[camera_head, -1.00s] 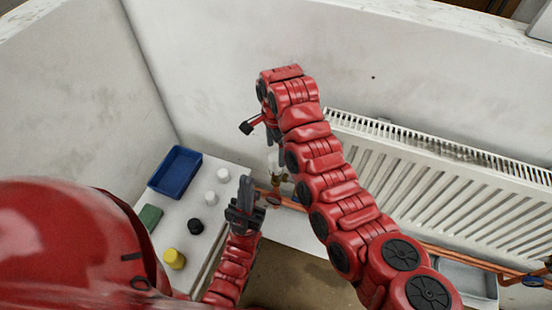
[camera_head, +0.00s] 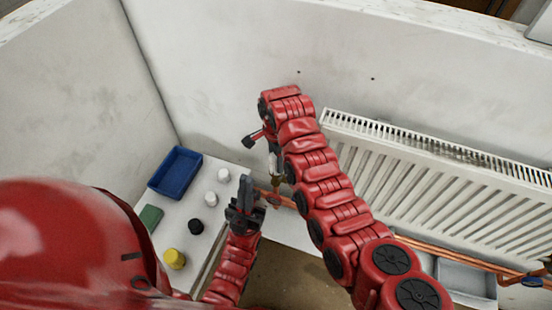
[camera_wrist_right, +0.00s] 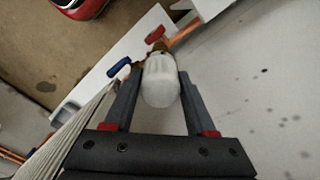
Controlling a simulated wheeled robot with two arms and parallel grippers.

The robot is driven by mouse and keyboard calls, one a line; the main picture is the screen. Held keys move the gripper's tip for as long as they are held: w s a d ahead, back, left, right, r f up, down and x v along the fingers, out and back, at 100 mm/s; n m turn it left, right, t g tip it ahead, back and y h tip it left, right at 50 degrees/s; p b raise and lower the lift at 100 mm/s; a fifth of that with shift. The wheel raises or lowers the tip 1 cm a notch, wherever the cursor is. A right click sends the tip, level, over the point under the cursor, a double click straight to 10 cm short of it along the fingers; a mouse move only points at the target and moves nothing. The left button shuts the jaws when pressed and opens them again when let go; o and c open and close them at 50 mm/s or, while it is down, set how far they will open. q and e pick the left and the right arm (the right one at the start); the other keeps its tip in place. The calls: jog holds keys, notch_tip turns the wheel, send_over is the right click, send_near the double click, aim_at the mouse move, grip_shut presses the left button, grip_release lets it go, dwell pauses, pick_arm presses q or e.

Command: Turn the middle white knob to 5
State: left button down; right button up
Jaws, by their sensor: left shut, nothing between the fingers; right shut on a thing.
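A white knob (camera_wrist_right: 161,82) sits on a brass valve on the copper pipe. In the right wrist view it stands between the two fingers of my right gripper (camera_wrist_right: 158,92), which is shut on it. In the head view the white knob (camera_head: 274,166) shows only in part, beside my right arm. No number marks can be read on it. My left gripper (camera_head: 244,190) is shut and empty, raised over the edge of the white table, to the left of the valve. No other white knob on a valve can be made out.
A white table (camera_head: 228,220) carries a blue tray (camera_head: 173,171), two white caps (camera_head: 223,174), a black cap (camera_head: 196,227), a yellow cap (camera_head: 174,259) and a green block (camera_head: 150,217). The radiator (camera_head: 440,185) stands at right.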

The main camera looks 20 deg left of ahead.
grip_shut()
jog(key=shift+f+n+b, duration=0.25)
jog(key=shift+n+b, duration=1.05)
jog(key=shift+b, duration=0.25)
jog(key=n+b, duration=0.2)
jog(key=shift+n, duration=0.3)
jog(key=n+b, duration=0.2)
jog(key=n, duration=0.1)
jog(key=shift+r+n, duration=0.1)
jog(key=shift+n, duration=0.2)
jog(key=n+b, duration=0.1)
jog(key=n, duration=0.1)
jog(key=shift+n, duration=0.4)
jog(key=n+b, duration=0.2)
jog(key=shift+n, duration=0.4)
jog(key=n+b, duration=0.3)
jog(key=n, duration=0.1)
jog(key=shift+b, duration=0.3)
jog(key=n+b, duration=0.1)
jog(key=n, duration=0.3)
jog(key=shift+b, duration=0.35)
jog(key=n+b, duration=0.1)
jog(key=n, duration=0.2)
jog(key=shift+r+n, duration=0.1)
jog(key=shift+n, duration=0.2)
jog(key=n, duration=0.4)
jog(key=shift+n+b, duration=0.3)
jog(key=shift+b, duration=0.1)
jog(key=shift+n, duration=2.3)
